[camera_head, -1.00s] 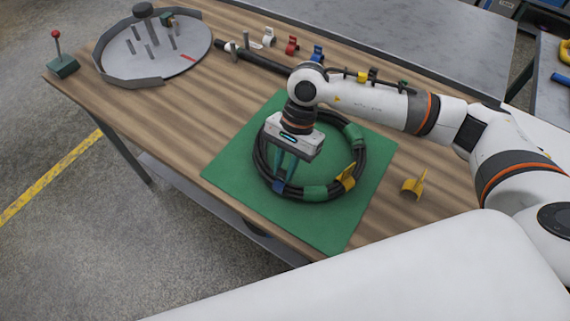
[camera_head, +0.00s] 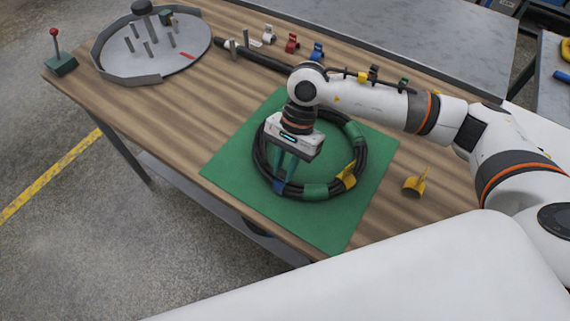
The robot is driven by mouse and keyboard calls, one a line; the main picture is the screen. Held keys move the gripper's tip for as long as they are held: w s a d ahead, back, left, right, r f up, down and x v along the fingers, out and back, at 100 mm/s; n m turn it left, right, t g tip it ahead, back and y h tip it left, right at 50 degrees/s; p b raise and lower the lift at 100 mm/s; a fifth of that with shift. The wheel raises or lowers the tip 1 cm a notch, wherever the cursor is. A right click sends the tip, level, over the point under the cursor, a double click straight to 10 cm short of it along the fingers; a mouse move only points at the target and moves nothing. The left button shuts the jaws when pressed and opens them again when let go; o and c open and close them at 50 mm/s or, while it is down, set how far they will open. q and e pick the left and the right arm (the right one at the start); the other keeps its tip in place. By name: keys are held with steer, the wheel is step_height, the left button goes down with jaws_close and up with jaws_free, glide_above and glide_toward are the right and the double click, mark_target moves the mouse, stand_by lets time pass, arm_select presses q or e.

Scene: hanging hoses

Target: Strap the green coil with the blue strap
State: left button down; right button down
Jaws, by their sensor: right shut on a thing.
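The green coil (camera_head: 315,192) is a black hose ring with green bands. It lies on a green mat (camera_head: 228,165). A yellow strap (camera_head: 347,174) sits on the ring's right side. A blue strap (camera_head: 279,187) is at the ring's front left, between my right gripper's fingertips. My right gripper (camera_head: 282,178) points down over the ring and is shut on the blue strap. The fingers hide part of the strap, so I cannot tell whether it is fully closed around the hose. My left gripper is not in view.
A loose yellow clip (camera_head: 415,183) lies right of the mat. White (camera_head: 269,35), red (camera_head: 291,43) and blue (camera_head: 317,52) clips stand along the back. A round grey tray with pegs (camera_head: 187,66) and a red-knobbed lever (camera_head: 60,62) are at the left.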

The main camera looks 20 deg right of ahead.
steer(key=shift+f, duration=0.15)
steer(key=c, duration=1.2)
jaws_free()
steer(key=b+v, duration=0.1)
steer(key=v, duration=1.1)
steer(key=shift+d+b, duration=0.1)
steer(key=shift+b, duration=0.25)
